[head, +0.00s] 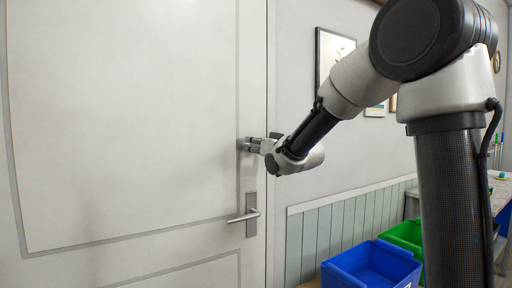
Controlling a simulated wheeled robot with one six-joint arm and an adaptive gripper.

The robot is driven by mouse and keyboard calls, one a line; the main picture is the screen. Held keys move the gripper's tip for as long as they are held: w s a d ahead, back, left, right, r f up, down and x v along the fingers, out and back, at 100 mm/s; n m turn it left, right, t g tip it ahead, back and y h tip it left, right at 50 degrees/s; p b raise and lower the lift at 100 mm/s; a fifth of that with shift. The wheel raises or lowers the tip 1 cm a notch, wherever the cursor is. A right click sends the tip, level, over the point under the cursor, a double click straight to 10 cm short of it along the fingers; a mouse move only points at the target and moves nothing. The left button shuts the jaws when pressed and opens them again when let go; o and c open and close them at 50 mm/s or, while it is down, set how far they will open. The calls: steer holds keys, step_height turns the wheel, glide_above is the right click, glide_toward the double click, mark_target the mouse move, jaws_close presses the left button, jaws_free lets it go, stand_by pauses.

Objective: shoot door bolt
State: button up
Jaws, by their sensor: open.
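A pale grey-white door (130,110) fills the left half of the head view and looks shut. Its lever handle (248,215) sits on a metal plate near the right edge. My gripper (246,145) is above the handle, at the door's right edge, pointing left. It is open, and its fingertips are at or very near the door face. The door bolt cannot be made out; my gripper covers that part of the door. Whether the fingers touch the bolt cannot be told.
A blue bin (372,266) and a green bin (406,236) stand at the lower right, beside my arm. Framed pictures (334,56) hang on the wall right of the door. A table (500,194) stands at the far right.

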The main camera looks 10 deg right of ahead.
steer(key=v, duration=1.1)
steer(key=shift+s, duration=0.2)
steer(key=s+d+f+g+h, duration=0.2)
steer(key=s+d+f+g, duration=0.15)
steer(key=f, duration=0.45)
steer(key=s+d+f+g+h, duration=0.2)
steer(key=s+d+f+g, duration=0.15)
steer(key=f, duration=0.35)
steer(key=s+d+g, duration=0.2)
steer(key=s+g, duration=0.1)
steer(key=s, duration=0.9)
steer(key=s+d+f+m+g+h, duration=0.1)
steer(key=s+d+g, duration=0.2)
steer(key=s, duration=0.9)
steer(key=shift+s+f+h, duration=0.3)
steer(key=shift+s, duration=0.05)
